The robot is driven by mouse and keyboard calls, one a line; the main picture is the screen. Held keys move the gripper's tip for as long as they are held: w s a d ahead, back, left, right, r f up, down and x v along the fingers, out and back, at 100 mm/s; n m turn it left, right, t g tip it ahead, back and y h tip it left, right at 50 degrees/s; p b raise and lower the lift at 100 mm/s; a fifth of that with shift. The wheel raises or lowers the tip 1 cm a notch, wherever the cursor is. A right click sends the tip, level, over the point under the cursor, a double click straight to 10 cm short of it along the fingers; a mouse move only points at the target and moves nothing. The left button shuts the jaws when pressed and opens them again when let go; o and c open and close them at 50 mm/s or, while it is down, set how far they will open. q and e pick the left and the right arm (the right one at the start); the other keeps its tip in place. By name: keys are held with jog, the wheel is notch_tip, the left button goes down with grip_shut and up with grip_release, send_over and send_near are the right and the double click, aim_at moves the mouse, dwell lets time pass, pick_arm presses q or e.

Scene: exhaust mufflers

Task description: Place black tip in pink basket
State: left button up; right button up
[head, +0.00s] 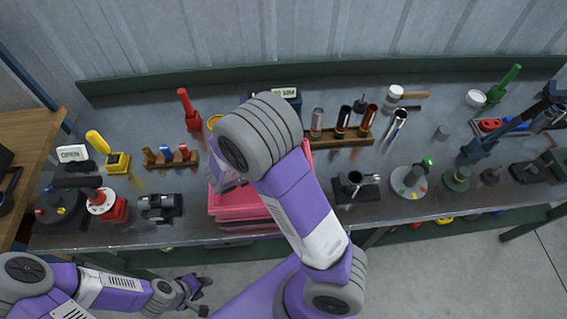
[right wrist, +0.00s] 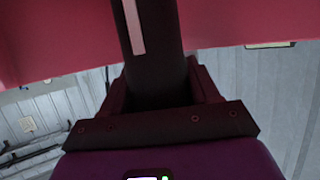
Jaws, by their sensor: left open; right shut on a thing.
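The pink basket (head: 240,214) stands at the front edge of the workbench in the head view, partly covered by my right arm. My right gripper (right wrist: 158,88) is shut on the black tip (right wrist: 157,60), a dark cylinder with a pale stripe, in the right wrist view. Pink basket walls (right wrist: 55,40) fill the top of that view on both sides of the tip. In the head view my right wrist is over the basket, and the held tip is hidden there. My left gripper (head: 194,290) is open and empty, low over the floor in front of the bench.
A wooden rack (head: 340,136) with several tubes stands behind and right of the basket. A smaller rack (head: 170,158) stands to its left. A black clamp-like fixture (head: 356,187) is close on the right, and a dark device (head: 160,205) on the left.

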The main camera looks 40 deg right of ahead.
jog(key=shift+f+b, duration=0.55)
jog(key=shift+f, duration=1.15)
jog(key=shift+f, duration=0.1)
jog(key=o, duration=0.9)
jog(key=shift+c, duration=0.2)
jog(key=shift+a+r, duration=0.1)
jog(key=shift+r, duration=0.1)
jog(key=p+v, duration=0.1)
jog(key=v, duration=0.6)
jog(key=shift+a+p, duration=0.15)
jog(key=shift+p, duration=0.15)
